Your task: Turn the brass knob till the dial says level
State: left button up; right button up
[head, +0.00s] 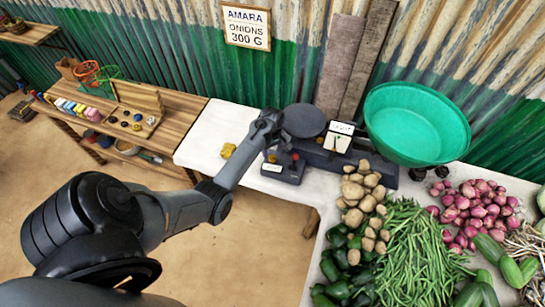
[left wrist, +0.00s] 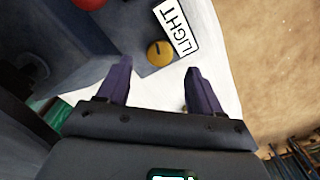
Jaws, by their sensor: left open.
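The brass knob (left wrist: 160,53) is round, with a dark slot line on its face. It sits on a dark box (head: 283,168) at the front of the scale. Beside the knob a white label (left wrist: 178,25) reads LIGHT. My left gripper (left wrist: 158,66) is open, its two fingers apart and pointing at the knob, with nothing between them. The knob lies just beyond the fingertips, roughly midway between them; I cannot tell any contact. In the head view my left wrist hangs above the box, and the fingers are hard to make out. My right gripper is not in view.
The scale has a dark round plate (head: 303,120), a white dial card (head: 339,137) and a green bowl (head: 415,122). A red button (head: 295,157) is on the box. Potatoes (head: 362,200) and green peppers (head: 345,265) lie close right.

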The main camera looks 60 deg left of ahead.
aim_at(272, 157)
pick_arm(q)
jog(key=shift+f+b, duration=0.4)
jog(key=shift+f, duration=2.05)
jog(key=c, duration=1.1)
jog(key=shift+o, duration=0.2)
jog(key=shift+r, duration=0.1)
